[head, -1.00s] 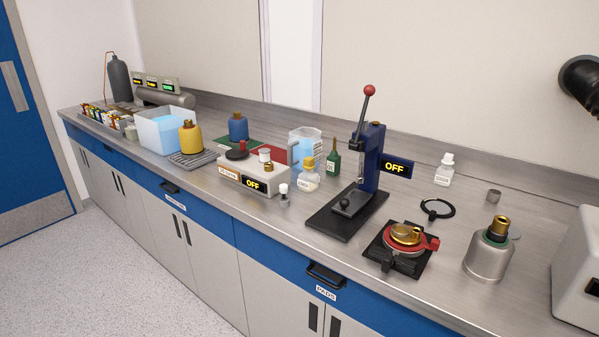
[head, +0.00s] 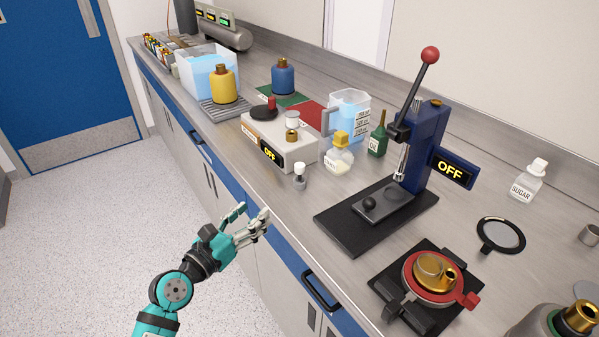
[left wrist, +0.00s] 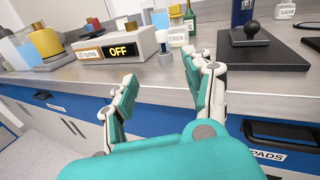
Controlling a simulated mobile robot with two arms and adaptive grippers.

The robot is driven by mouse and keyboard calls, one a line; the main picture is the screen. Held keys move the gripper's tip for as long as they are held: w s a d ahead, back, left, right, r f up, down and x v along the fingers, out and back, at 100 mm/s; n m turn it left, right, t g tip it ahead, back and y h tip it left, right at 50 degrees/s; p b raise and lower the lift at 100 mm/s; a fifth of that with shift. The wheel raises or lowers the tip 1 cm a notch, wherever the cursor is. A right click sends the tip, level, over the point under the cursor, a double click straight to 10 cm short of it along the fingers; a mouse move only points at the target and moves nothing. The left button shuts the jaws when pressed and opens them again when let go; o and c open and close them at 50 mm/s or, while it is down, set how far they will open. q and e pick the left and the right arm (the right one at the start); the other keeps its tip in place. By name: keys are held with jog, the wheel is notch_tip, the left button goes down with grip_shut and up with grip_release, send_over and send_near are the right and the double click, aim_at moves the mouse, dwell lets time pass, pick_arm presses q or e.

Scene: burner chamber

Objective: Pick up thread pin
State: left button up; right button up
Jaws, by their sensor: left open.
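A small grey pin-like piece with a white top (head: 299,177), which I take to be the thread pin, stands upright on the counter near its front edge. It also shows in the left wrist view (left wrist: 164,50), beyond and between my fingers. My left gripper (head: 252,212) is open and empty in front of the blue drawer edge, to the lower left of the piece and apart from it. In the left wrist view the spread fingers (left wrist: 165,82) show the counter front between them. My right gripper is not in view.
The box reading OFF (head: 281,140) stands left of the small piece. A bottle labelled starch (head: 339,158) is to its right. The lever press (head: 424,145) and the red round clamp (head: 432,278) stand farther right. A drawer handle (head: 320,292) juts from the counter front.

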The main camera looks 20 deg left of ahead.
pick_arm(q)
jog(key=r+m, duration=0.1)
jog(key=r, duration=0.1)
jog(key=p, duration=0.2)
send_near(297, 168)
jog(key=x, duration=0.3)
jog(key=shift+w+a, duration=0.15)
jog(key=shift+a, duration=0.2)
jog(key=shift+d+x, duration=0.2)
jog(key=shift+x, duration=1.4)
jog(key=shift+d+x, duration=0.2)
jog(key=shift+x, duration=1.4)
jog(key=shift+s, duration=0.2)
jog(key=shift+c, duration=0.9)
grip_shut()
